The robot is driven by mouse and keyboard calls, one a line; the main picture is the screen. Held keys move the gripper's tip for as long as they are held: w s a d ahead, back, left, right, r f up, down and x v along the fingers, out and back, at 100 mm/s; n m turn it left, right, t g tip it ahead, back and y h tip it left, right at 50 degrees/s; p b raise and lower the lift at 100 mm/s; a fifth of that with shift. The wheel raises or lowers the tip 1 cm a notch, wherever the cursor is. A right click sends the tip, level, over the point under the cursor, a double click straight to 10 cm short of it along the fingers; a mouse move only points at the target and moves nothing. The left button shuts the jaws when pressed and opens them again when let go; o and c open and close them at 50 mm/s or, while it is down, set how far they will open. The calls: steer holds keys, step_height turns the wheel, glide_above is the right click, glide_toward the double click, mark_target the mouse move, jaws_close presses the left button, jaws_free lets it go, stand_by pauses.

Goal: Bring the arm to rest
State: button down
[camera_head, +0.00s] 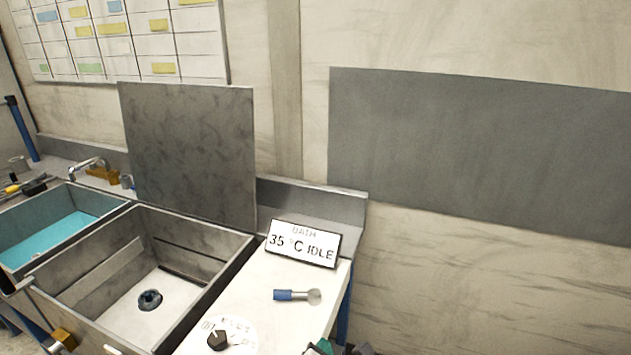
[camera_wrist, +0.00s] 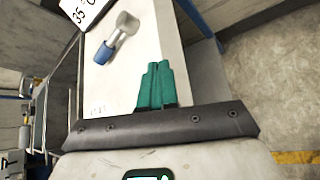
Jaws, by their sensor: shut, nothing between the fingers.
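My gripper (camera_wrist: 157,66) shows in the wrist view as two green fingers pressed together, with nothing between them. It hangs over the front part of the white counter. In the head view only a small green and dark part of my gripper (camera_head: 320,347) shows at the bottom edge.
A dial (camera_head: 217,340) is at the counter's front. A basin (camera_head: 110,310) with a raised lid (camera_head: 190,155) and a teal-bottomed sink (camera_head: 55,240) lie left. Floor (camera_wrist: 280,85) is clear to the right.

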steer(key=s+d+f+m+g, duration=0.2)
steer(key=s+d+m+g, duration=0.5)
steer(key=s+d+m, duration=1.7)
steer(key=s+d+f+m+g, duration=0.2)
steer(key=s+f+m+g, duration=0.1)
steer(key=s+f+m, duration=0.2)
steer(key=s+f, duration=0.2)
steer(key=s, duration=0.2)
steer(key=shift+g+b, duration=0.4)
